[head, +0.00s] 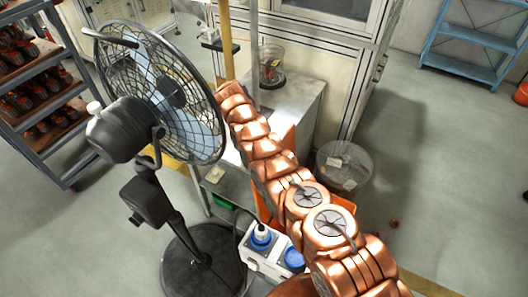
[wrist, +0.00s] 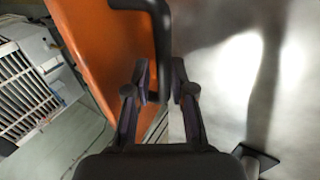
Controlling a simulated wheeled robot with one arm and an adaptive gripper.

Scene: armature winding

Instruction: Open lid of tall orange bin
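The tall orange bin (head: 343,205) is mostly hidden behind my copper-coloured arm in the head view; an upright orange panel (head: 288,137) also shows beside the arm. In the wrist view a broad orange surface (wrist: 100,45), likely its lid, slants across the upper left. A black bar handle (wrist: 160,40) bends along its right edge and runs down between my fingers. My gripper (wrist: 161,78) has its fingertips apart, one on each side of the handle's lower part. Whether either finger touches the handle is unclear. In the head view my gripper is hidden.
A black pedestal fan (head: 165,95) stands close to the left of my arm. A grey metal table (head: 285,100) and a clear round container (head: 343,167) are behind the arm. A white device with blue caps (head: 265,265) is near the front. The floor at right is largely free.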

